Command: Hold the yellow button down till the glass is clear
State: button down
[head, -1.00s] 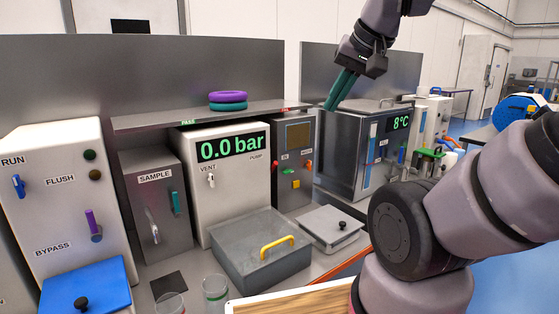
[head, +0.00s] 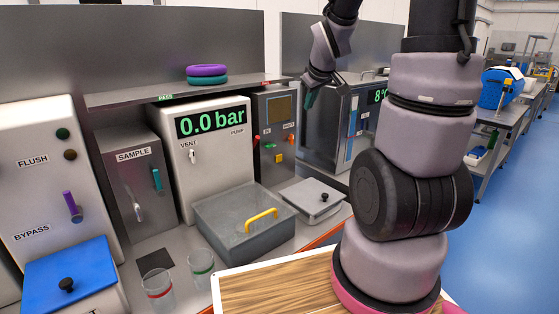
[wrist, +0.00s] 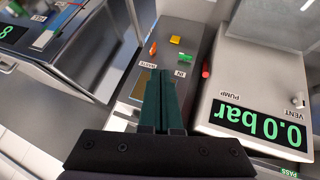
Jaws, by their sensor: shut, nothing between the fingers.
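The yellow button (head: 279,158) is a small square low on the front of a narrow grey cabinet (head: 262,172). It also shows in the wrist view (wrist: 175,39), beyond my fingertips. A brown, murky glass window (head: 277,106) sits higher on the same cabinet; in the wrist view my fingers partly hide it. My gripper (head: 309,98), with teal fingers, is shut and empty. It is to the right of the cabinet in the head view, higher than the yellow button and apart from it. The shut fingers (wrist: 162,73) also show in the wrist view.
A green button (head: 269,146) and red-orange knobs (head: 291,138) are close to the yellow button. A white pump box (head: 205,155) reading 0.0 bar stands left. A shelf (head: 130,100) bearing rings runs above. A lidded grey box (head: 240,222) and two tumblers stand in front.

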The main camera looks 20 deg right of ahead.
jog(key=w+f+n+y, duration=0.1)
jog(key=w+f+n, duration=0.2)
jog(key=f, duration=0.6)
jog(key=w+d+f+n+y, duration=0.1)
jog(key=w+f+n, duration=0.2)
jog(key=f, duration=0.6)
jog(key=w+f+n+t, duration=0.1)
jog(key=w+f+n, duration=0.2)
jog(key=f, duration=0.6)
jog(key=shift+w+d+f+n+y, duration=0.1)
jog(key=shift+d+n+y, duration=0.25)
jog(key=shift+n, duration=0.35)
send_near(279, 162)
jog(key=shift+w+f, duration=0.5)
jog(key=shift+f, duration=0.3)
jog(key=shift+w+f, duration=0.45)
jog(key=shift+f, duration=0.3)
jog(key=shift+w+f, duration=0.5)
jog(key=shift+f, duration=0.3)
jog(key=shift+w, duration=0.15)
jog(key=shift+w+a, duration=0.1)
jog(key=shift+w, duration=0.15)
jog(key=shift+w+a, duration=0.2)
jog(key=shift+w, duration=0.25)
dwell(1.0)
